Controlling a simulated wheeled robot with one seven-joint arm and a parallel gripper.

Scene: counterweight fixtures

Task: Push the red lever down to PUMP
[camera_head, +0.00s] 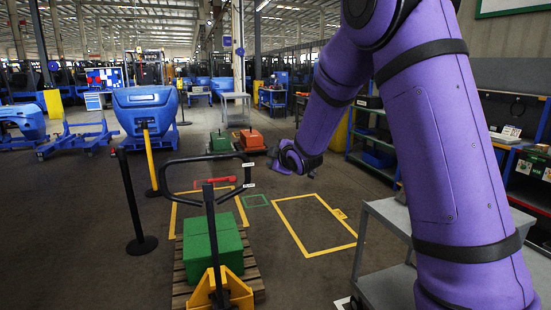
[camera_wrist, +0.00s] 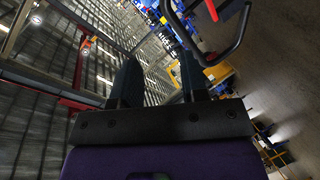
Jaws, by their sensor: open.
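The red lever (camera_head: 215,181) sits inside the black looped handle (camera_head: 200,159) of a yellow pallet jack (camera_head: 222,291). It looks close to level, tilted slightly. Small white labels sit at the loop's right side, too small to read. In the wrist view the red lever (camera_wrist: 211,10) is at the top edge, partly cut off, beside the curved black handle (camera_wrist: 236,45). My gripper (camera_head: 272,163) is to the right of the handle, apart from it. In the wrist view my gripper (camera_wrist: 160,78) shows two dark fingers spread apart with nothing between them.
Green boxes (camera_head: 212,246) stand on a wooden pallet (camera_head: 180,284) behind the handle. A black post (camera_head: 130,205) stands left. A grey cart (camera_head: 385,275) is at right under my arm. Floor inside the yellow outline (camera_head: 312,226) is clear.

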